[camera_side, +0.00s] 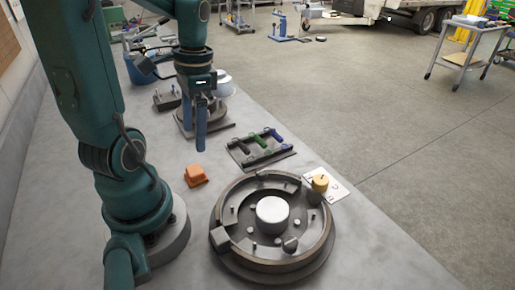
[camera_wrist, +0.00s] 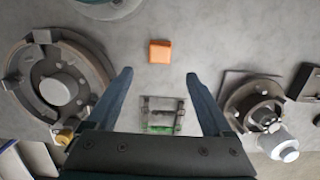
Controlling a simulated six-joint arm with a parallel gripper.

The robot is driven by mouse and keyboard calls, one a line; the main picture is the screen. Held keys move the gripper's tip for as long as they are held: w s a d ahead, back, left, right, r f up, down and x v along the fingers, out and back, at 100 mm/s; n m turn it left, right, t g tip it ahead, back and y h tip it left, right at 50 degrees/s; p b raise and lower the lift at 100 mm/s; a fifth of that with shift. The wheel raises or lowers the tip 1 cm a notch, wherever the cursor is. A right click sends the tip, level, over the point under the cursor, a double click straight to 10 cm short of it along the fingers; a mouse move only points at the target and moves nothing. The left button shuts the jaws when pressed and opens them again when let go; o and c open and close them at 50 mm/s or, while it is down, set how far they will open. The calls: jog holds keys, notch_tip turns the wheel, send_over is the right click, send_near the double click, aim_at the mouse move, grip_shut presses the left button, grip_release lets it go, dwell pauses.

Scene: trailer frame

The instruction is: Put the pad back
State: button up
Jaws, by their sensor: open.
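No thing here is marked as the pad, and I cannot tell for sure which one it is. A small orange block (camera_side: 195,175) lies alone on the grey bench, and it also shows in the wrist view (camera_wrist: 159,51). A large round drum assembly (camera_side: 218,215) with a pale hub stands at the front, and it is at the left of the wrist view (camera_wrist: 18,75). My gripper (camera_side: 201,146) hangs above the bench, pointing down, beyond the orange block. In the wrist view my gripper (camera_wrist: 158,76) has its fingers wide apart with nothing held between them.
A dark rack (camera_side: 262,151) holds coloured rods. A yellow piece (camera_side: 320,183) stands by a white card (camera_side: 337,192) beside the drum. A smaller round assembly (camera_wrist: 235,98) and a white container (camera_wrist: 286,150) are at the wrist view's right. Bare bench surrounds the orange block.

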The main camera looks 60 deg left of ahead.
jog(key=w+d+r+t, duration=0.1)
jog(key=d+r+t, duration=0.1)
jog(key=d, duration=0.4)
jog(key=w+d+r+t, duration=0.1)
jog(key=d+r+t, duration=0.1)
jog(key=d+t, duration=0.3)
jog(key=shift+d+r, duration=0.4)
jog(key=shift+d, duration=0.85)
